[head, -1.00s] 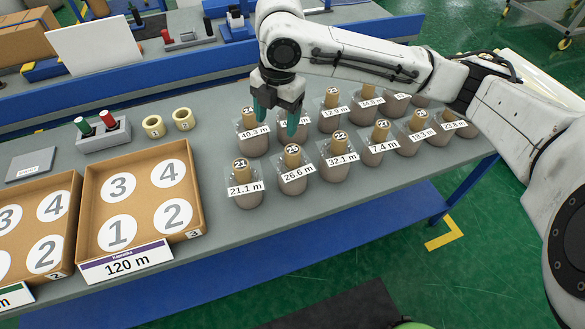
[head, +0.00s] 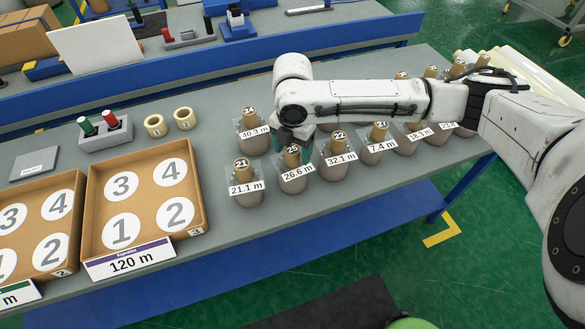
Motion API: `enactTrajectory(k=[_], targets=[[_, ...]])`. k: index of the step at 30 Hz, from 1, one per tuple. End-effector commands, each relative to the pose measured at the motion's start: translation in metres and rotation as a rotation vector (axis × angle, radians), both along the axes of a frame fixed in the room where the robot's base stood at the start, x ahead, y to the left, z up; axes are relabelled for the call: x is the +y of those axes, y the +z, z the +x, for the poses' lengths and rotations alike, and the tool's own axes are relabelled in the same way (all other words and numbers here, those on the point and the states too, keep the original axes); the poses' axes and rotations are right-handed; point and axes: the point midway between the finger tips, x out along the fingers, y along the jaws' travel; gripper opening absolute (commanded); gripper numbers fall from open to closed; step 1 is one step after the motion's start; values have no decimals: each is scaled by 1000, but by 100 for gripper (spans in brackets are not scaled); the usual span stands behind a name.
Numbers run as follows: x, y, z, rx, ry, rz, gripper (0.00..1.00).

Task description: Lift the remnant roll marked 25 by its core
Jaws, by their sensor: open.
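The remnant roll marked 25 (head: 294,186) stands upright on the table in the front row, with a brown core and a 26.6 m label. It is between the roll marked 21 (head: 249,198) and the roll marked 22 (head: 338,173). My gripper (head: 293,148) points down at the core of the roll marked 25, its teal fingers open and partly hidden by the arm and the core. I cannot tell whether the fingers are around the core or just behind it.
The roll marked 24 (head: 256,145) stands close behind, left of my gripper. More rolls stand to the right, some hidden by my arm. Cardboard trays (head: 205,205) with numbered circles lie to the left. Two small yellow rings (head: 155,126) lie behind them. Bare table is in front of the rolls.

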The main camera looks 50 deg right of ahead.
Motion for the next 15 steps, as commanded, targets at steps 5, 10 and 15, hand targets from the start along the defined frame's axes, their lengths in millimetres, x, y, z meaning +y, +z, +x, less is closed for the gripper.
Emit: enactTrajectory(k=[5, 10, 15], targets=[[0, -7, 0, -2, 1, 0, 72], [0, -7, 0, -2, 1, 0, 70], [0, -7, 0, -2, 1, 0, 53]])
